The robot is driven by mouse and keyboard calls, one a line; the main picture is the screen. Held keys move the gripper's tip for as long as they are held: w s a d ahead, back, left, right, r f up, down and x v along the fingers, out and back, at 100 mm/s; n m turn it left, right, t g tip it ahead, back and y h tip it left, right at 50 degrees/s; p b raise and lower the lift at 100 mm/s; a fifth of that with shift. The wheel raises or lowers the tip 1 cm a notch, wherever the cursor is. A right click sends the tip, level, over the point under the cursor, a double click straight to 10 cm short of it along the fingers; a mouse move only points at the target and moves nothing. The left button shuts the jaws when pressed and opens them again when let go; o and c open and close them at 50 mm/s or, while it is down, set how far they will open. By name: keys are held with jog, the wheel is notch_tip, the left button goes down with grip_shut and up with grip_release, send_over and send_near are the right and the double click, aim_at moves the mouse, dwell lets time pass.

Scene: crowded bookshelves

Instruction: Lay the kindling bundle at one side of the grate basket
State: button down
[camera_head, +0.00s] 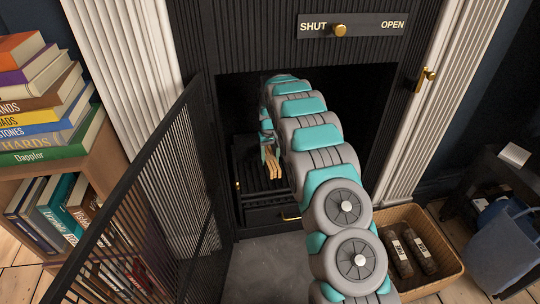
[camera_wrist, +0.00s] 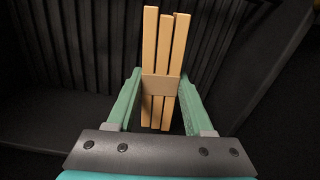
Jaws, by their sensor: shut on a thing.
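The kindling bundle (camera_wrist: 161,85) is several pale wooden sticks joined by a tan band. My gripper (camera_wrist: 160,90) is shut on the bundle at its band, one green finger on each side, in the wrist view. In the head view my arm reaches into the dark fireplace opening, and the bundle (camera_head: 272,163) shows at the gripper, over the black slatted grate basket (camera_head: 258,184). My arm hides the right part of the basket. I cannot tell whether the bundle touches the slats.
A black mesh door (camera_head: 150,210) stands open at the left of the opening. A drawer with a brass handle (camera_head: 291,217) sits below the basket. A wicker basket (camera_head: 428,285) with dark logs is at lower right. A bookshelf (camera_head: 75,175) stands at left.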

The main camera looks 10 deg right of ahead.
jog(key=shift+f, duration=2.85)
jog(key=shift+f+b, duration=0.35)
jog(key=shift+f, duration=0.2)
jog(key=shift+c, duration=1)
grip_release()
